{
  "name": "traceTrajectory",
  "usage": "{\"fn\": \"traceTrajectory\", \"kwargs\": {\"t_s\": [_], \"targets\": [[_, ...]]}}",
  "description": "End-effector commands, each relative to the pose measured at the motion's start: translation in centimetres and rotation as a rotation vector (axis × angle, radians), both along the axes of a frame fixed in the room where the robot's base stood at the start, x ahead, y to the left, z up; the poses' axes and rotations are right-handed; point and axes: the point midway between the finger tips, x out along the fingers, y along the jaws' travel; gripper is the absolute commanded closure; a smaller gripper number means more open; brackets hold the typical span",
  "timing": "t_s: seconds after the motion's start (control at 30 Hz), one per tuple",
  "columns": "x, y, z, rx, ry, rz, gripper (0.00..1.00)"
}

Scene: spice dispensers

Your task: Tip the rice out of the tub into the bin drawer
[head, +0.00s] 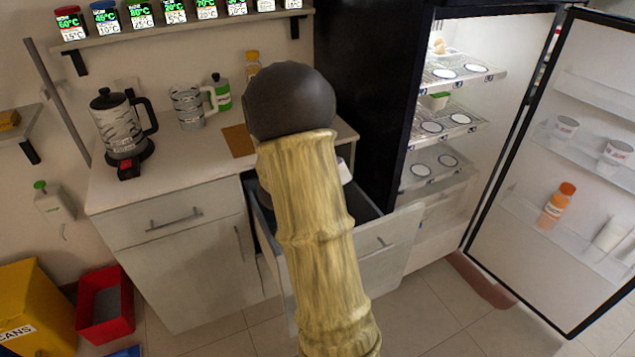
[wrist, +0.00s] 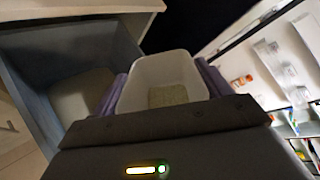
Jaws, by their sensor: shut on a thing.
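My gripper (wrist: 162,88) is shut on a white tub (wrist: 158,70), with a purple finger on either side of it. A layer of pale rice (wrist: 168,97) lies in the tub. In the head view my arm hides the gripper and nearly all of the tub; a small white piece shows beside the arm. The bin drawer (head: 392,252) is pulled open under the counter, partly behind my arm. In the wrist view the grey drawer (wrist: 62,48) is to the left of the tub, with a pale bin or bottom (wrist: 82,98) inside.
The counter (head: 210,160) holds a kettle (head: 122,125), a glass jug (head: 188,105) and a green bottle (head: 221,93). The fridge door (head: 560,170) stands open at the right. A red bin (head: 105,310) and a yellow bin (head: 35,305) stand on the floor at the left.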

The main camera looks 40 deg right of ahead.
Motion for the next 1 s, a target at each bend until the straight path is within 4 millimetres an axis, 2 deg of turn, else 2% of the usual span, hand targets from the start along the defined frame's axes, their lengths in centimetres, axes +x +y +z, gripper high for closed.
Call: {"fn": "traceTrajectory", "kwargs": {"t_s": [0.03, 1.0], "targets": [[0.0, -0.1, -0.5, 0.0, -0.011, -0.001, 0.55], [-0.7, 0.0, -1.6, 0.006, -0.201, 0.002, 0.55]]}}
